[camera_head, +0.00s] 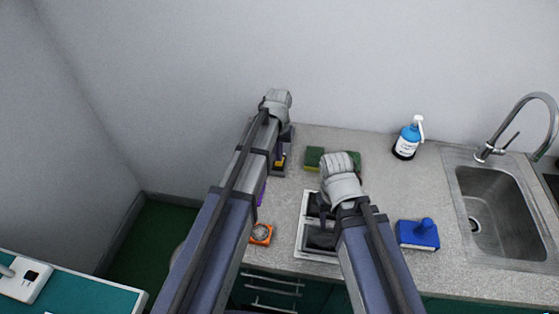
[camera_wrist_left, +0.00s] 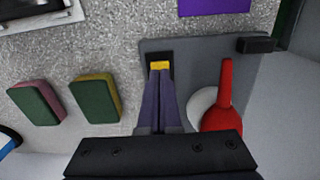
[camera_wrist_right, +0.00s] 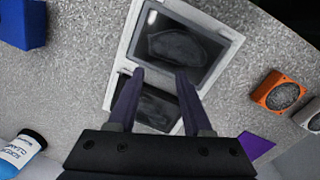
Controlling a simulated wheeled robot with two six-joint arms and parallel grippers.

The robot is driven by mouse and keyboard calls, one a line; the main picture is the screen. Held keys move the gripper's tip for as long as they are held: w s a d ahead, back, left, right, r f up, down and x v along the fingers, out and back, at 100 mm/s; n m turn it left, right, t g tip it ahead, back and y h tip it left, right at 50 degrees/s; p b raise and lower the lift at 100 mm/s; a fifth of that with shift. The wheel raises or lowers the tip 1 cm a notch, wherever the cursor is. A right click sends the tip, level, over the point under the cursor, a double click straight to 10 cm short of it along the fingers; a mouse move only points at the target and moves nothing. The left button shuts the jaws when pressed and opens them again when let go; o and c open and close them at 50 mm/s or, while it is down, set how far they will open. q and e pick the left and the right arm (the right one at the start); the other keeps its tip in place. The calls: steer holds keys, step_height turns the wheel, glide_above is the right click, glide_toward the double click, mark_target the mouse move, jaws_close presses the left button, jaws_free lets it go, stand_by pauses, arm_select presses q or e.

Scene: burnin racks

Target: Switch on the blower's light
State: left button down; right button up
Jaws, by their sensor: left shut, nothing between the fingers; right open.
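A grey plate (camera_wrist_left: 200,62) lies on the counter in the left wrist view. It bears a black switch housing with a yellow part (camera_wrist_left: 160,65), and a red bulb-shaped piece with a narrow neck (camera_wrist_left: 226,105) beside a white disc. I cannot tell for sure which part is the blower or its light. My left gripper (camera_wrist_left: 161,78) is shut and empty, its fingertips right at the yellow part; whether they touch is unclear. In the head view the left arm largely hides this plate. My right gripper (camera_wrist_right: 158,78) is open and empty above a white-framed two-window tray (camera_wrist_right: 135,28).
An orange square fan-like piece (camera_head: 261,233) lies near the counter's front edge. A blue-handled block (camera_head: 418,234), a blue bottle (camera_head: 408,138) and a sink (camera_head: 490,205) are on the right.

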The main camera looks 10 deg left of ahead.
arm_select(q)
steer(key=shift+f+b, duration=0.8)
steer(key=shift+f, duration=0.05)
arm_select(e)
steer(key=shift+f, duration=0.85)
arm_select(q)
steer(key=shift+r, duration=0.1)
arm_select(e)
steer(key=shift+r, duration=0.15)
arm_select(q)
step_height(320, 180, up, 7)
steer(key=p, duration=0.7)
arm_select(e)
step_height(320, 180, up, 7)
steer(key=shift+f+b, duration=0.55)
steer(key=shift+f, duration=0.15)
arm_select(q)
steer(key=s+d+m, duration=0.2)
steer(key=s+d, duration=0.1)
steer(key=s, duration=0.8)
steer(key=s+d+f+m+y, duration=0.1)
steer(key=s+d, duration=0.3)
steer(key=s, duration=0.6)
steer(key=shift+s+m, duration=0.4)
steer(key=shift+f, duration=0.1)
arm_select(e)
steer(key=shift+a, duration=0.1)
